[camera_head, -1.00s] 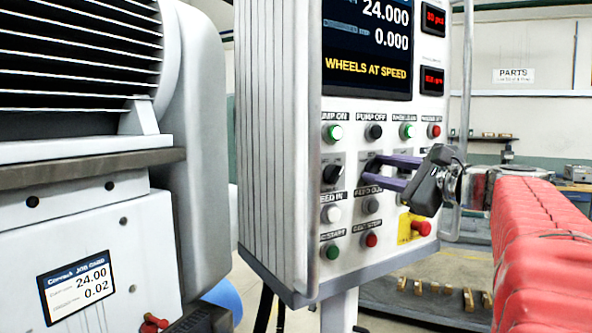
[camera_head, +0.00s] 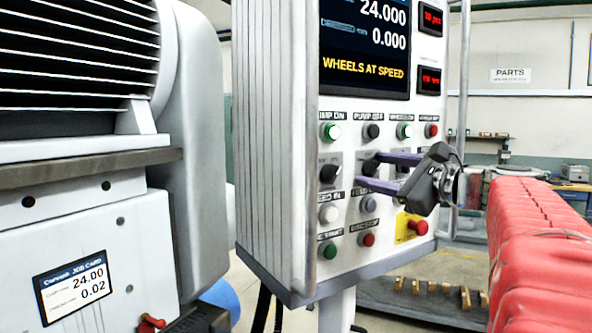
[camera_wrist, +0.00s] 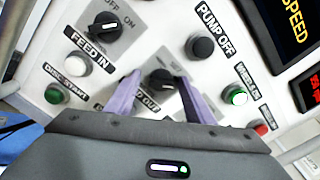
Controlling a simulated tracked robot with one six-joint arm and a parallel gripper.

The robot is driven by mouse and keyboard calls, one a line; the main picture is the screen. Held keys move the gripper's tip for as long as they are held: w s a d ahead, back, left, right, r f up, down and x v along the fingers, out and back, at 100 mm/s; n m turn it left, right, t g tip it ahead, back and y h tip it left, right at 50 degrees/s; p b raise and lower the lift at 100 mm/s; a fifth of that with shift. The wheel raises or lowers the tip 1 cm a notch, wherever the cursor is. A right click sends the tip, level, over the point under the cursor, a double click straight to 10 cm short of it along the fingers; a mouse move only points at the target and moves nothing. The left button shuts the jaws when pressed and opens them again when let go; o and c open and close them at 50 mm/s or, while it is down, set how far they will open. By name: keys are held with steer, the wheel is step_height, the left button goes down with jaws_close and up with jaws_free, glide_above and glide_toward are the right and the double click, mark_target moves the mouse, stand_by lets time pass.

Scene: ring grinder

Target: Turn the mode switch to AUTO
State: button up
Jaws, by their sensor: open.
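A black rotary switch (camera_wrist: 162,80) sits between my gripper's two purple fingers in the wrist view. Its label is mostly covered, so I cannot read whether it is the mode switch. In the head view this switch (camera_head: 371,165) is partly hidden by the fingers. My gripper (camera_head: 363,170) is open at the panel front, with one finger on either side of the knob; contact cannot be told. A second black rotary switch (camera_head: 329,174) is to its left; the wrist view shows it (camera_wrist: 104,27) with OFF and ON marks.
The control panel (camera_head: 280,150) carries several buttons, including PUMP OFF (camera_wrist: 202,47) and a white FEED IN button (camera_wrist: 77,64). A red emergency button (camera_head: 418,227) on yellow is below my gripper.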

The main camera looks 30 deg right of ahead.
steer(key=shift+s, duration=0.1)
steer(key=shift+s+d+r, duration=0.1)
steer(key=shift+s, duration=0.35)
steer(key=s, duration=1.2)
steer(key=shift+s+d, duration=0.35)
steer(key=shift+d, duration=0.1)
